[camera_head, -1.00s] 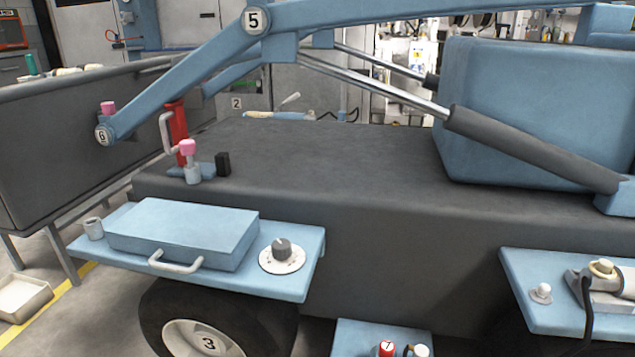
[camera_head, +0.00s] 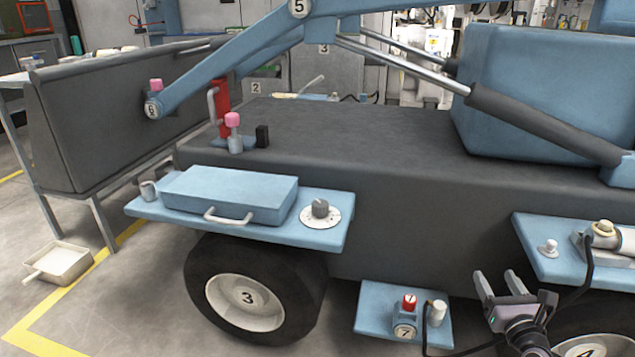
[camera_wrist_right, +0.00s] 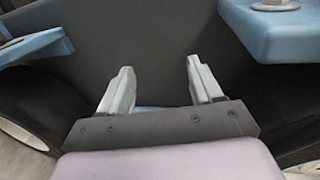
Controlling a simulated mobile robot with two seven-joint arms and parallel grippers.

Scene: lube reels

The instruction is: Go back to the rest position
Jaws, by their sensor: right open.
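My right gripper (camera_head: 497,288) is at the lower right of the head view, in front of the dark side of the vehicle (camera_head: 400,232). Its two fingers are apart with nothing between them. In the right wrist view the fingers (camera_wrist_right: 160,88) also stand apart and empty, facing the dark vehicle side. My left gripper is not in the head view.
A low blue step (camera_head: 375,312) with a red-topped part (camera_head: 409,303) is left of my right gripper. A blue shelf (camera_head: 545,262) with a hand tool is to its right. A blue box (camera_head: 230,196) sits on the left shelf. Wheel 3 (camera_head: 245,302) is below.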

